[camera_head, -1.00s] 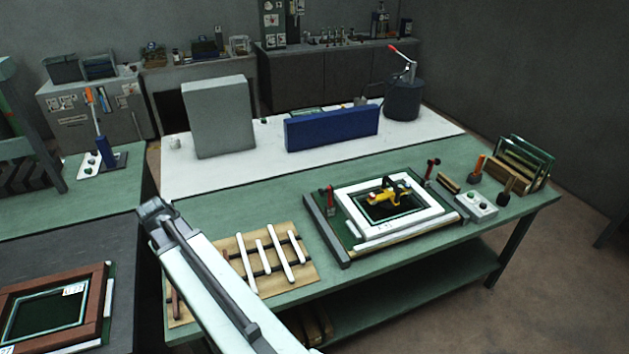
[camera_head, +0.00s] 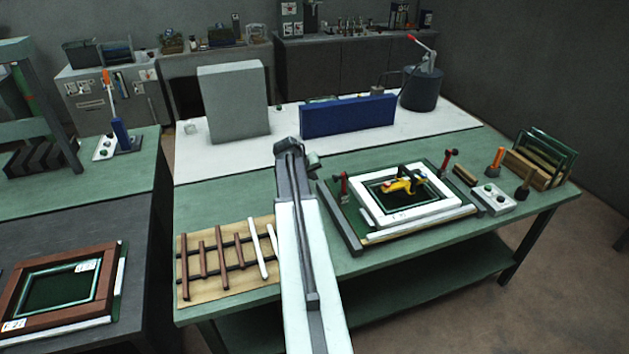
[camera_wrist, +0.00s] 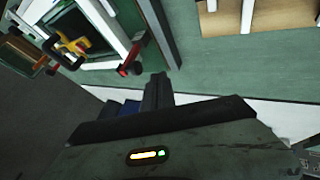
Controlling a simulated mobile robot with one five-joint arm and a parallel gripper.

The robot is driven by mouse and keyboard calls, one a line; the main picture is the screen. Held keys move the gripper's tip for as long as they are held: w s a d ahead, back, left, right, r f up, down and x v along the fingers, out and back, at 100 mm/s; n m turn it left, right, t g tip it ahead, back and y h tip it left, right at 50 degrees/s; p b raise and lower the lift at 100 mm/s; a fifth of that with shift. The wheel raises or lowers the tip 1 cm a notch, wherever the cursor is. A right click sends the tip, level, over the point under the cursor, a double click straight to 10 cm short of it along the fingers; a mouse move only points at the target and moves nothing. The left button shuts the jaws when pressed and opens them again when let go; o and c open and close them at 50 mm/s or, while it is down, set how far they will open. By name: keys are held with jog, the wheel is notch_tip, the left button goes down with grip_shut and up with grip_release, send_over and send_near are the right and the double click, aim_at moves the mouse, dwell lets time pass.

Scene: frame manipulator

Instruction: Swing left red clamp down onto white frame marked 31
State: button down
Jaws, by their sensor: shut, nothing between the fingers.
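The white frame (camera_head: 372,209) lies on a green fixture board on the bench; I cannot read its number. The left red clamp (camera_head: 343,186) stands upright at the frame's left edge. It also shows in the wrist view (camera_wrist: 132,57), just left of my fingertips. A second red clamp (camera_head: 449,159) stands upright at the far right corner. A yellow and black tool (camera_head: 402,184) rests over the frame's dark middle. My gripper (camera_wrist: 157,84) is shut and empty. It is close to the left clamp, with a gap visible; in the head view it is mostly hidden behind my wrist.
A board of brown and white slats (camera_head: 228,262) lies left of my arm. A grey control box (camera_head: 493,198) and handled tools stand right of the fixture. A blue block (camera_head: 348,115) and a grey box (camera_head: 233,102) stand behind on the white table.

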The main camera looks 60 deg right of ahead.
jog(key=s+d+f+b, duration=0.2)
jog(key=d+f+b, duration=0.1)
jog(key=d, duration=0.4)
jog(key=shift+f, duration=0.85)
